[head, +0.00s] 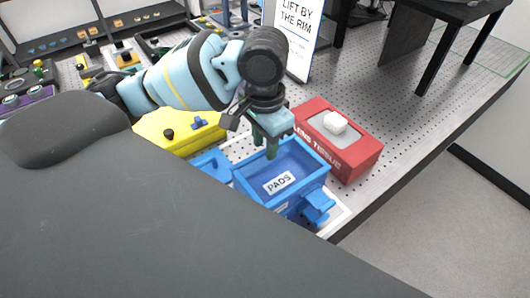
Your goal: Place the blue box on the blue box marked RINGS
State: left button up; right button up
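A blue open box (312,162) with a white PADS label stands in the front part of the bench, at the centre of the head view. My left gripper (265,146) reaches down at its far left rim. One dark green finger is inside the box and the other is at the outer side of that wall. The fingers are close together, but I cannot tell whether they press on the wall. Another blue part (211,164) shows just left of the box, mostly hidden. I see no RINGS marking. My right gripper is not in view.
A red lens tissue box (358,155) stands close to the right of the blue box. A yellow case (160,133) lies to the left. A "LIFT BY THE RIM" sign (298,40) stands behind.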

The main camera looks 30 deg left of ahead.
pick_arm(q)
notch_tip(320, 180, up, 7)
jog(key=shift+r, duration=0.15)
dwell(2.4)
